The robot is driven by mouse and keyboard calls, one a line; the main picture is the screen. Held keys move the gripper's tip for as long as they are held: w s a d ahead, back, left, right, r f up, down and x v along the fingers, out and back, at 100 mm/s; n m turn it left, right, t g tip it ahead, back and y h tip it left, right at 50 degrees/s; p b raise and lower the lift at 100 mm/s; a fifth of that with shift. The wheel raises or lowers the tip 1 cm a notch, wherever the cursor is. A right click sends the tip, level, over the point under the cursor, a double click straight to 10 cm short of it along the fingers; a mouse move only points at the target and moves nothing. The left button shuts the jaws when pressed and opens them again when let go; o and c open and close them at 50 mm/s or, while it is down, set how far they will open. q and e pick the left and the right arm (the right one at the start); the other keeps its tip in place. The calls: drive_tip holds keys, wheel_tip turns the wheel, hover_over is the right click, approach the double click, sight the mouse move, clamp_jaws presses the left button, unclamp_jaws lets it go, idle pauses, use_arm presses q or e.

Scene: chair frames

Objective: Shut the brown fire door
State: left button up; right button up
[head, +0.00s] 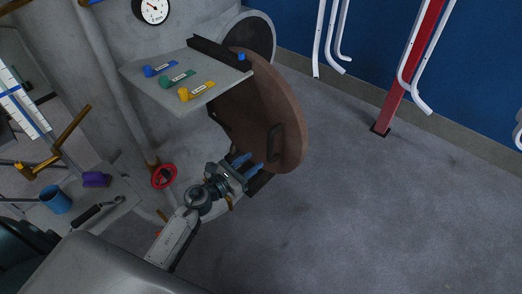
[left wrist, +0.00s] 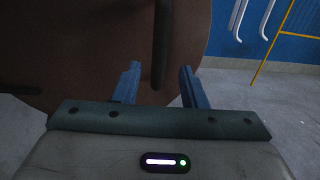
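My left gripper (head: 254,163) is just in front of the door's lower part, near the handle. In the left wrist view the door (left wrist: 85,50) fills the left and middle, and the handle (left wrist: 160,45) hangs ahead between the two blue fingers (left wrist: 158,85). The fingers are apart; I cannot tell whether they touch the handle. My right gripper is not in view.
A red handwheel (head: 164,176) is left of my gripper. A red post (head: 404,75) and white bent tubes stand at the back right. The grey floor on the right is clear.

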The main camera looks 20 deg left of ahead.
sight(268, 150)
use_arm(q)
drive_tip(key=x, duration=0.8)
drive_tip(key=shift+p, duration=0.4)
drive_tip(key=shift+f, duration=0.1)
drive_tip(key=c, duration=0.3)
clamp_jaws()
drive_tip(key=b+x, duration=0.2)
drive_tip(key=x, duration=0.9)
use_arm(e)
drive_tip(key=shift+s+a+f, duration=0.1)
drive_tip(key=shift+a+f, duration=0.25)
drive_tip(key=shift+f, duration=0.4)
use_arm(q)
drive_tip(key=shift+a, duration=0.1)
